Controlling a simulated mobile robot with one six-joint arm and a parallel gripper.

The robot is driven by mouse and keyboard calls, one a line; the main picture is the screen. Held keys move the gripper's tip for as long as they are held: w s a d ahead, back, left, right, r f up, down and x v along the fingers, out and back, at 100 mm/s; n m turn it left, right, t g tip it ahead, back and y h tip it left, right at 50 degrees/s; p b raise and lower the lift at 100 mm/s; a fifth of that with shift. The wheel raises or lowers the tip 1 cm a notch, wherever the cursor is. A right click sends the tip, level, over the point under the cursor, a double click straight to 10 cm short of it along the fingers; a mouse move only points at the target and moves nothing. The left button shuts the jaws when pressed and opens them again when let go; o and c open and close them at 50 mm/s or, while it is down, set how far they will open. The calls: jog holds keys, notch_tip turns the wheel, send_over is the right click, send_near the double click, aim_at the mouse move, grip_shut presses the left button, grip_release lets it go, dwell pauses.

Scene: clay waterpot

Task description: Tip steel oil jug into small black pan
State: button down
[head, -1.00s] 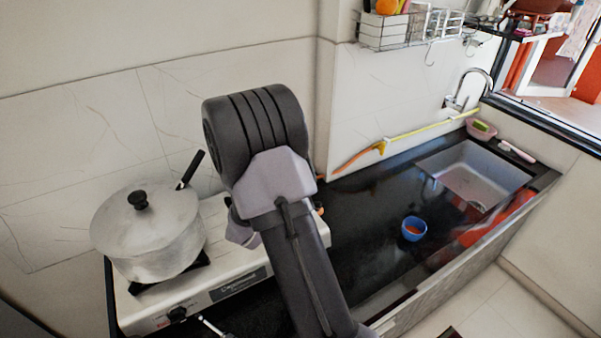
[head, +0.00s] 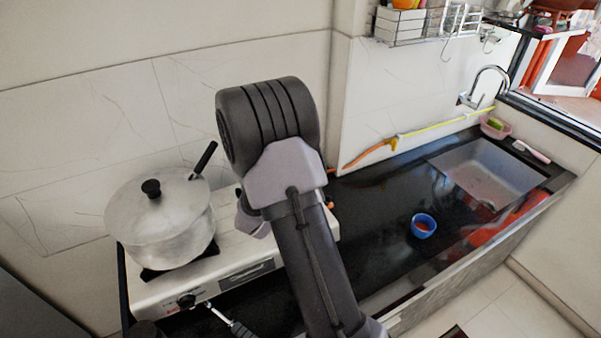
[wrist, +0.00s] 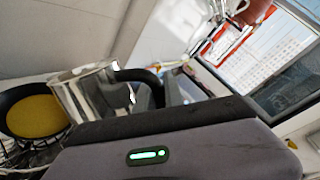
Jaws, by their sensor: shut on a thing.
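In the wrist view the steel jug (wrist: 85,94) is shiny, with a black handle (wrist: 140,76). My gripper (wrist: 158,88) is shut on this handle; its fingertips are partly hidden by my wrist. The small black pan (wrist: 10,98) is at the left edge of the wrist view, with a yellow surface inside it (wrist: 35,116). The jug overlaps the pan's right side in this view; I cannot tell whether they touch or whether anything is flowing. In the head view my arm hides the jug, the pan and my gripper.
A lidded pot (head: 160,222) stands on the white stove (head: 225,250), left of my arm. A black handle (head: 205,158) sticks up behind it. A blue bowl (head: 423,226) sits on the dark counter (head: 375,215). A sink (head: 485,170) lies at the right. The counter between is mostly clear.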

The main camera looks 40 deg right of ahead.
jog(key=shift+w+r+n, duration=0.1)
jog(key=shift+w+n, duration=0.1)
jog(key=shift+n, duration=0.1)
dwell(1.4)
dwell(0.9)
